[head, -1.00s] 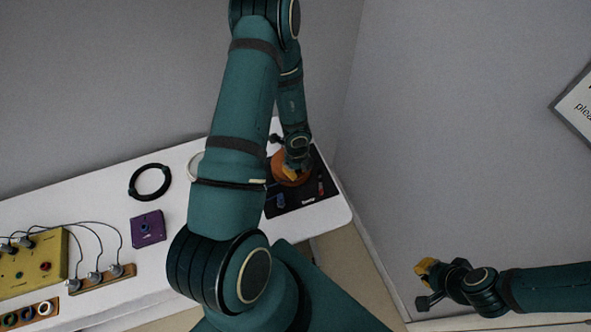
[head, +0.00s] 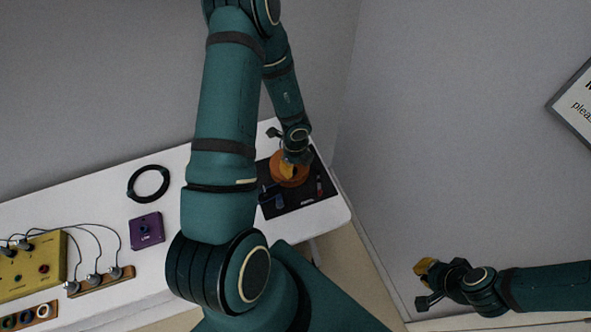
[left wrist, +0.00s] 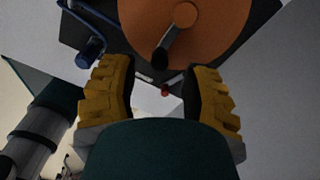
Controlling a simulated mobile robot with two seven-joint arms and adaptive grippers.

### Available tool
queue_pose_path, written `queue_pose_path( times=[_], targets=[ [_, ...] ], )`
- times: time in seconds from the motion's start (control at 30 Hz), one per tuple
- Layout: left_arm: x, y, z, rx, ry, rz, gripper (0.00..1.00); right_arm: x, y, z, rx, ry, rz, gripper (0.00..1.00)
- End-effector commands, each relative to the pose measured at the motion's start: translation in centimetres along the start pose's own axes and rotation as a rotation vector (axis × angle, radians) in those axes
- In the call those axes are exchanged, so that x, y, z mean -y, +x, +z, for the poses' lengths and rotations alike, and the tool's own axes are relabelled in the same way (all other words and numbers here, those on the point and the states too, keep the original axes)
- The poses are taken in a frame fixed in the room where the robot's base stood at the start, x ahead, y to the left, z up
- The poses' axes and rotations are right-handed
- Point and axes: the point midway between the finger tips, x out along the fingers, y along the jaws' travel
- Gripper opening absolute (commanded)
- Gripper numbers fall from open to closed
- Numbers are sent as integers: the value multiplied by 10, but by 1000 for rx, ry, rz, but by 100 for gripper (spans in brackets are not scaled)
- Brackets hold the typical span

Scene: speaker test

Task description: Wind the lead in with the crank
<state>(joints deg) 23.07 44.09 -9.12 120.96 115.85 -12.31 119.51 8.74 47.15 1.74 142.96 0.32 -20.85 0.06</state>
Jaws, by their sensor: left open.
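An orange drum (head: 302,172) stands on a black board (head: 305,198) at the table's right end. In the left wrist view the drum (left wrist: 225,25) fills the top, with a grey crank handle (left wrist: 182,20) standing out from it. My left gripper (head: 287,170) is over the drum; in the wrist view its yellow fingers (left wrist: 163,100) are apart and empty, below the handle and not around it. I cannot make out the lead on the drum. My right gripper (head: 425,270) is far off at the right, clear of the table; its finger gap is too small to judge.
A blue part (head: 268,197) and a red part (head: 319,187) are on the board. Further left on the white table (head: 100,200) are a black coil (head: 148,183), a purple box (head: 147,230) and a yellow box with cables (head: 35,265). Walls stand behind and right.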

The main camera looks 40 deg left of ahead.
Motion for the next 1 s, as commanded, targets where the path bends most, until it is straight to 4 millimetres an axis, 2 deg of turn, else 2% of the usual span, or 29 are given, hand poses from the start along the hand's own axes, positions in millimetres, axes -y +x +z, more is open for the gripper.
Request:
queue_pose_path(
  times=[0.2,0.43,0.63,1.0],
  targets=[
    [1,-44,0,0,-4,-4,47,0,0,0,0,0,0,0],
    [0,-76,-1,-1,-1,-1,47,0,0,0,0,0,0,0],
    [-1,-86,-1,-2,0,2,47,0,0,0,0,0,0,0],
    [0,-86,-2,-2,1,2,47,0,0,0,0,0,0,0]
  ],
)
